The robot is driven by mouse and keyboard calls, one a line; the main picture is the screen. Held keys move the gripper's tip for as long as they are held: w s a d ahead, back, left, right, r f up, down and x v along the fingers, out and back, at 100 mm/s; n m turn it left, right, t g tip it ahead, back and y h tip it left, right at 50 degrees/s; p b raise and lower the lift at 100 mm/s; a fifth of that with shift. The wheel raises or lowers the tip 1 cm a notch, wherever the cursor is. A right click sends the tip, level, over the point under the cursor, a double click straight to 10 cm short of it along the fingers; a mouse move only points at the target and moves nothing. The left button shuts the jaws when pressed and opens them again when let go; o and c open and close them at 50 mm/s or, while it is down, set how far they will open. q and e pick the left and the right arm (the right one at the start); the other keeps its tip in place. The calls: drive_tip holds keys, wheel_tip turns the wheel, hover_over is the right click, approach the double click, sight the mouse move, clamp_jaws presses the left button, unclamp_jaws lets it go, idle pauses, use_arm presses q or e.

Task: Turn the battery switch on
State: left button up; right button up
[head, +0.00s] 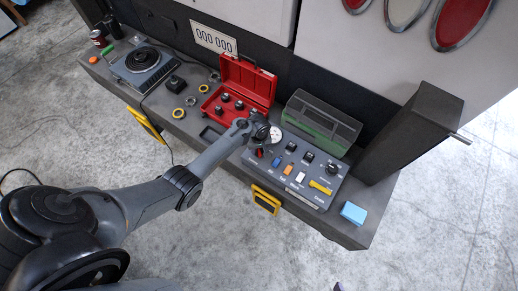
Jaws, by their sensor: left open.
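The grey control panel (312,202) lies on the bench right of the red case. It carries a round white gauge (275,134), a row of coloured switches including a blue one (276,162), an orange one (288,169) and a white one (300,177), several black knobs and a yellow part (320,187). The labels are too small to read, so I cannot tell which is the battery switch. My left gripper (260,147) is open over the panel's upper left corner, close to a small red part there. Whether it touches anything is unclear. My right gripper is out of view.
A clear green-tinted box (322,118) sits behind the panel. A black post (410,135) rises at right. A blue block (353,213) lies by the front right edge. Small rings lie left of the case.

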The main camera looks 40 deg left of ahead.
use_arm(q)
clamp_jaws()
